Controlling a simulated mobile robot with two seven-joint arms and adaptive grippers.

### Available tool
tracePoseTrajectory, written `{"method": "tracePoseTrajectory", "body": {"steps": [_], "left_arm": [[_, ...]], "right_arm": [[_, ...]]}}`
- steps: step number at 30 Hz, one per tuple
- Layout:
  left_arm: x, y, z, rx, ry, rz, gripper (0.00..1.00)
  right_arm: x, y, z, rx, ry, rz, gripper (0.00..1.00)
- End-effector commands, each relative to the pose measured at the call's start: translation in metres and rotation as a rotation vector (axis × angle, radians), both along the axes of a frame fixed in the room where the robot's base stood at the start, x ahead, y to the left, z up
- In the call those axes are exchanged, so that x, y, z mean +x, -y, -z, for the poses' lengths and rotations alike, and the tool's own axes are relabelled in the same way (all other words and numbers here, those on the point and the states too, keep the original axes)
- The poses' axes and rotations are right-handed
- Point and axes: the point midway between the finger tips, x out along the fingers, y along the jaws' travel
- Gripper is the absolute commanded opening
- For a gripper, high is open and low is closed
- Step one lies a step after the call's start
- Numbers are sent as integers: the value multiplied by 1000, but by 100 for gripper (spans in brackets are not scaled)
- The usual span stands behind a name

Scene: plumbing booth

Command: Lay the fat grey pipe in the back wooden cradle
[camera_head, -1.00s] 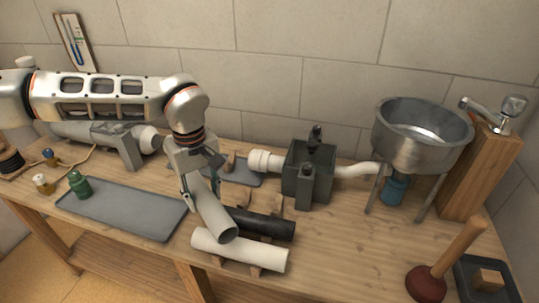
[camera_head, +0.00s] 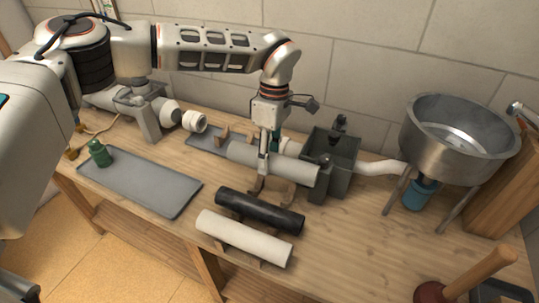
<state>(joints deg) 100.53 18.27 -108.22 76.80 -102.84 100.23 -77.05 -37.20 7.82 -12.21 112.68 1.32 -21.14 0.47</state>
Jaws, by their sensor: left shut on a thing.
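The fat grey pipe (camera_head: 300,172) is held crosswise above the bench, behind the black pipe. My left gripper (camera_head: 267,160) comes down from above and is shut around the middle of the grey pipe. The back wooden cradle (camera_head: 285,191) shows just below and in front of the pipe, partly hidden by the pipe and the gripper. I cannot tell whether the pipe touches the cradle. The pipe's right end is close to the dark grey box.
A black pipe (camera_head: 260,211) and a white pipe (camera_head: 243,238) lie in cradles in front. A dark grey box (camera_head: 333,150) with white piping stands to the right, near a metal basin (camera_head: 455,135). A grey tray (camera_head: 145,182) and green bottle (camera_head: 99,153) are left.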

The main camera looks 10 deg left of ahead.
Motion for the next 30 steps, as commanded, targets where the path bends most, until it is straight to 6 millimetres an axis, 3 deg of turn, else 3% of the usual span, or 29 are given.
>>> {"method": "tracePoseTrajectory", "body": {"steps": [12, 30], "left_arm": [[0, 0, 30, 0, -2, 2, 13], [0, 0, 65, 0, -1, 2, 13]], "right_arm": [[-2, 5, 20, -20, -9, -4, 0], [10, 10, 22, -37, 16, -4, 0]]}}
